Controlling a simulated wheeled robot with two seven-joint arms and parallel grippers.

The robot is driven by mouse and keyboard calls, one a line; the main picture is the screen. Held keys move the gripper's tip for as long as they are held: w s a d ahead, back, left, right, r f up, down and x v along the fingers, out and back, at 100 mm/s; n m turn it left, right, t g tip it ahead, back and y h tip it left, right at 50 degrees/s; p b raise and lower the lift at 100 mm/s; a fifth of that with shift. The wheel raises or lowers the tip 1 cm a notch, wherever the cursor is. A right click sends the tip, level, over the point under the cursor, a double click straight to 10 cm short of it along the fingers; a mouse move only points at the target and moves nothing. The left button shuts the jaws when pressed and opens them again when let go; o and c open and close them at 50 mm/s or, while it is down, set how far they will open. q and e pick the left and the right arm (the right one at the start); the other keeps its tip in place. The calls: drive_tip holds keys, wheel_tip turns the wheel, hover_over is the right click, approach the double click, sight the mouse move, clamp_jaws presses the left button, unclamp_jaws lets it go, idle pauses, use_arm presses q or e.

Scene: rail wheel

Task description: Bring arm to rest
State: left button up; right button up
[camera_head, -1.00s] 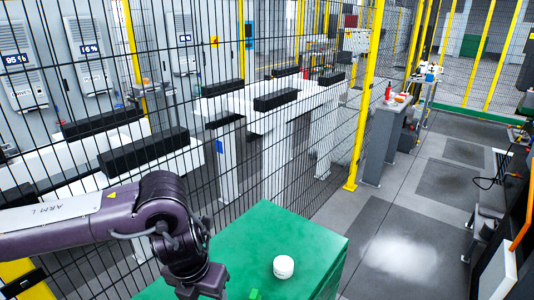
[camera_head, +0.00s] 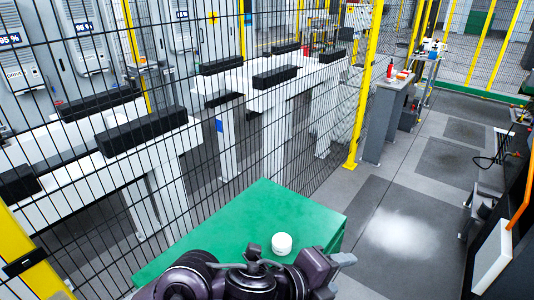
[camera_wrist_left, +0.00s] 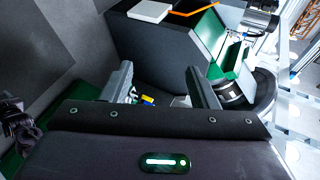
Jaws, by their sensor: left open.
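My left arm (camera_head: 240,278) is dark purple and lies folded across the bottom of the head view, in front of the green table. My left gripper (camera_head: 342,260) shows only in part at the arm's right end, beyond the table's right edge. In the left wrist view, the two grey fingers of my left gripper (camera_wrist_left: 162,84) stand apart with nothing held between them. My right gripper is in neither view.
A small white round object (camera_head: 281,244) sits on the green table (camera_head: 265,212), close behind my arm. A black wire fence (camera_head: 250,150) stands behind the table. Grey floor (camera_head: 400,240) is clear to the right, up to a dark unit with a white panel (camera_head: 492,257).

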use_arm(q)
drive_tip(key=w+a+f+n+t+y, duration=0.2)
drive_tip(key=a+n+y, duration=0.1)
drive_tip(key=a+n, duration=0.55)
drive_tip(key=w+a+f+n+t+y, duration=0.1)
drive_tip(key=w+a+f+n+y, duration=0.15)
drive_tip(key=a+n, duration=0.55)
drive_tip(key=s+a+f+n+g+y, duration=0.55)
drive_tip(key=s+a+f+n, duration=0.65)
drive_tip(key=a, duration=0.3)
drive_tip(key=s+f+m+g+b, duration=0.1)
drive_tip(key=s+f+b, duration=0.15)
drive_tip(key=f, duration=1.65)
drive_tip(key=s+f+g+b, duration=0.1)
drive_tip(key=f+b, duration=0.3)
drive_tip(key=f, duration=1.5)
drive_tip(key=s+a+f+b, duration=0.1)
drive_tip(key=s+f, duration=0.8)
drive_tip(key=s+a+f+b, duration=0.2)
drive_tip(key=s+f, duration=0.7)
drive_tip(key=f, duration=0.1)
drive_tip(key=shift+a+f+g+b, duration=0.25)
drive_tip(key=shift+f+g+b, duration=0.05)
drive_tip(key=shift+g, duration=0.05)
drive_tip(key=shift+s, duration=0.1)
